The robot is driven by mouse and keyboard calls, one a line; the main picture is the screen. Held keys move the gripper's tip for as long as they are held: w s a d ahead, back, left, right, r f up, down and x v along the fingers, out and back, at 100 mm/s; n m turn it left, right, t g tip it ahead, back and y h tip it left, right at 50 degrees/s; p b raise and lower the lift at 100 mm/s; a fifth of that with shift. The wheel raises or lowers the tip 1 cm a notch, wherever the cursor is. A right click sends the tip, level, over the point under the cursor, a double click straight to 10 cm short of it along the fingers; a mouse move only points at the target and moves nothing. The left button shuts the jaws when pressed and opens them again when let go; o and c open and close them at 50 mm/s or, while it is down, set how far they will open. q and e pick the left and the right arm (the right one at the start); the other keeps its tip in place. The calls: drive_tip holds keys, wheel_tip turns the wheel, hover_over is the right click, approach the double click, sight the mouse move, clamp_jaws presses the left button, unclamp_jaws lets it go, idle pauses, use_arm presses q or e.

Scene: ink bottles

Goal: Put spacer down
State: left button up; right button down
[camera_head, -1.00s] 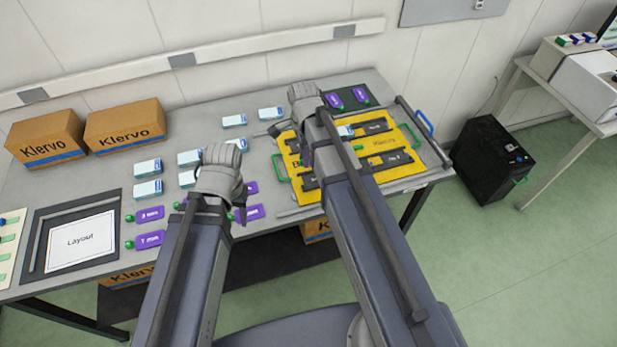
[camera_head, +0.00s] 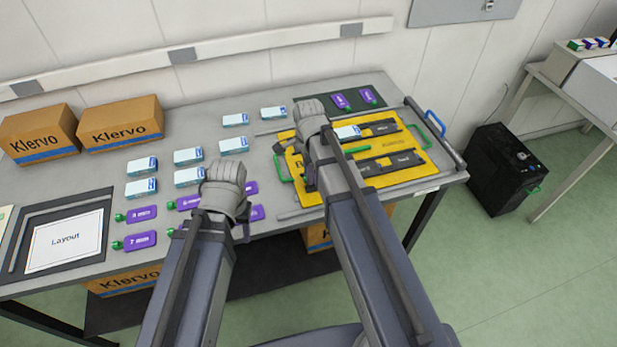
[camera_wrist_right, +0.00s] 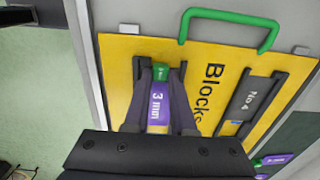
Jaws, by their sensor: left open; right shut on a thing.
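In the right wrist view, my right gripper (camera_wrist_right: 160,74) is shut on a purple spacer (camera_wrist_right: 158,103) marked "3 mm" with a green end. It holds the spacer over the yellow board marked "Blocks" (camera_wrist_right: 205,45), beside a dark block "No 4" (camera_wrist_right: 250,103). I cannot tell whether the spacer touches the board.
Several purple tags with green knobs (camera_head: 140,240) lie left and below my left gripper. Several white-blue boxes (camera_head: 188,156) stand behind it. Two purple tags (camera_head: 340,101) lie on a dark mat at the back right. A layout sheet (camera_head: 66,240) and cartons (camera_head: 120,121) are at left.

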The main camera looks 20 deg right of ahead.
drive_tip(key=shift+f, duration=0.25)
drive_tip(key=c, duration=0.8)
unclamp_jaws()
drive_tip(key=shift+r, duration=0.1)
drive_tip(key=shift+o, duration=0.2)
wheel_tip(320, 180, up, 13)
drive_tip(key=p, duration=1.2)
drive_tip(key=s+a+n, duration=0.5)
drive_tip(key=s+n, duration=0.2)
drive_tip(key=n, duration=0.3)
drive_tip(key=s+a+n+h, duration=0.1)
drive_tip(key=s+a+n, duration=0.4)
drive_tip(key=n, duration=0.6)
drive_tip(key=shift+s+a+f, duration=0.2)
drive_tip(key=shift+s+a, duration=0.05)
drive_tip(key=shift+s, duration=0.9)
